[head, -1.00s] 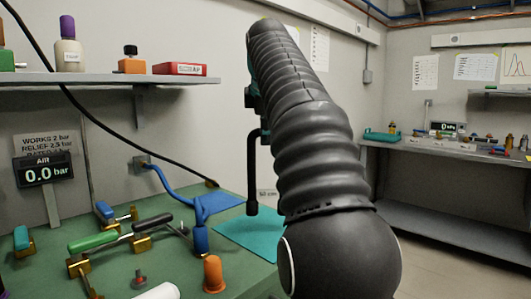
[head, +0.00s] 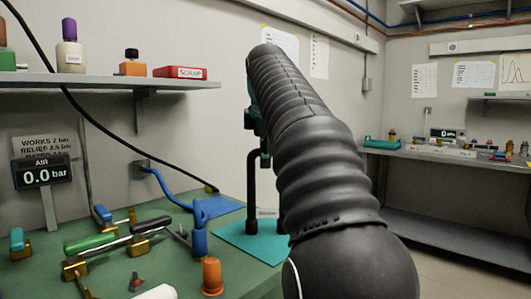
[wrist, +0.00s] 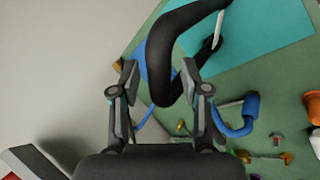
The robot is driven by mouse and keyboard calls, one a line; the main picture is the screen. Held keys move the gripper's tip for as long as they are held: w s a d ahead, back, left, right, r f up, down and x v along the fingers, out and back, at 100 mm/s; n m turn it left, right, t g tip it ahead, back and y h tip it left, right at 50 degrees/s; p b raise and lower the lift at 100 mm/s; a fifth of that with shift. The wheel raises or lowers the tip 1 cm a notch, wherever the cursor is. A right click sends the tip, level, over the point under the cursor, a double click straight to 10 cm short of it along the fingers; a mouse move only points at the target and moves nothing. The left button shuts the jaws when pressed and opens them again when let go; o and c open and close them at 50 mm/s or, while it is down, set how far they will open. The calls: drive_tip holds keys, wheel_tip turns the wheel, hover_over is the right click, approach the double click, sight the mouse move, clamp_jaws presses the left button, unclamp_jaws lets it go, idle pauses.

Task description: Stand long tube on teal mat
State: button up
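The long tube is a black bent tube (head: 252,190) with two legs. In the head view its legs point straight down, and their lower ends appear to rest on the teal mat (head: 232,238). My arm hides part of it. In the wrist view the tube's bend (wrist: 160,85) lies between the fingers of my gripper (wrist: 160,78), with a visible gap on the left side. The gripper looks open around the bend. The teal mat (wrist: 265,35) also shows in the wrist view, beyond the tube.
A small white label (head: 267,212) stands behind the tube. A blue mat (head: 215,207) and a blue hose (head: 160,185) lie left of the teal mat. An orange stopper (head: 212,277) and a green-handled valve (head: 90,243) are nearer. A shelf (head: 110,82) runs above the bench.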

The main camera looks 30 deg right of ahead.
drive_tip(key=shift+r, duration=0.25)
drive_tip(key=p+v, duration=0.3)
drive_tip(key=v, duration=0.8)
drive_tip(key=shift+s+a+r, duration=0.2)
drive_tip(key=shift+r, duration=0.15)
